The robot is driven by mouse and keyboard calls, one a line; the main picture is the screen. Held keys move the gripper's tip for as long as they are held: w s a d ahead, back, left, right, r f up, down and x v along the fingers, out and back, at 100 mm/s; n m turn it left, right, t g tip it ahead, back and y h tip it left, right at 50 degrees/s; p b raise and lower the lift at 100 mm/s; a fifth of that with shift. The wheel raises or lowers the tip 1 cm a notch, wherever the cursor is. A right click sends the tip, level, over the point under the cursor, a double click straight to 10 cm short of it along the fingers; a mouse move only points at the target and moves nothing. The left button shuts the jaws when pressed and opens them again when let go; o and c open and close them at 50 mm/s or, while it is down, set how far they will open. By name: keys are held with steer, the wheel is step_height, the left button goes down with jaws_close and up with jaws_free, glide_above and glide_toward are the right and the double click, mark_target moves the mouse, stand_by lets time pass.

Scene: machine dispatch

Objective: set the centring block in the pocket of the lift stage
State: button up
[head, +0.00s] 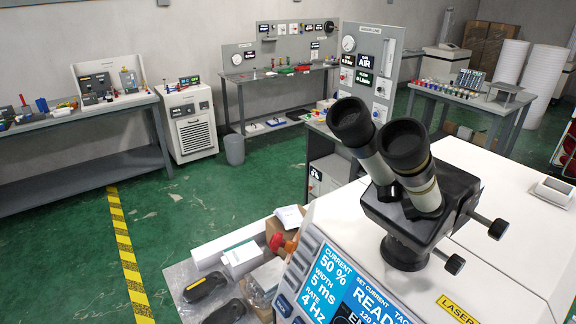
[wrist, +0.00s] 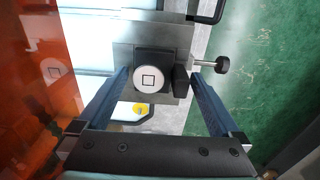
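In the wrist view my gripper (wrist: 160,74) is open, its two blue-grey fingers wide apart. Beyond and between the fingertips is a dark square piece with a white round face (wrist: 152,78) marked with a small square outline. It sits on a grey metal stage (wrist: 125,57) with a black-and-silver side knob (wrist: 208,65). A small dark part (wrist: 181,81) lies just right of the white face, near the right finger. I cannot tell for certain which piece is the centring block or where the pocket is. My gripper does not show in the head view.
An orange see-through panel (wrist: 35,110) fills the wrist view's left and mirrors the white face. Green floor (wrist: 255,60) is at right. In the head view a microscope (head: 405,165) tops a white laser machine (head: 500,215); benches (head: 80,165) stand behind, with a yellow-black floor stripe (head: 125,250).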

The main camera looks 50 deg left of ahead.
step_height(320, 180, up, 12)
steer(key=shift+r, duration=0.15)
stand_by(0.5)
stand_by(0.6)
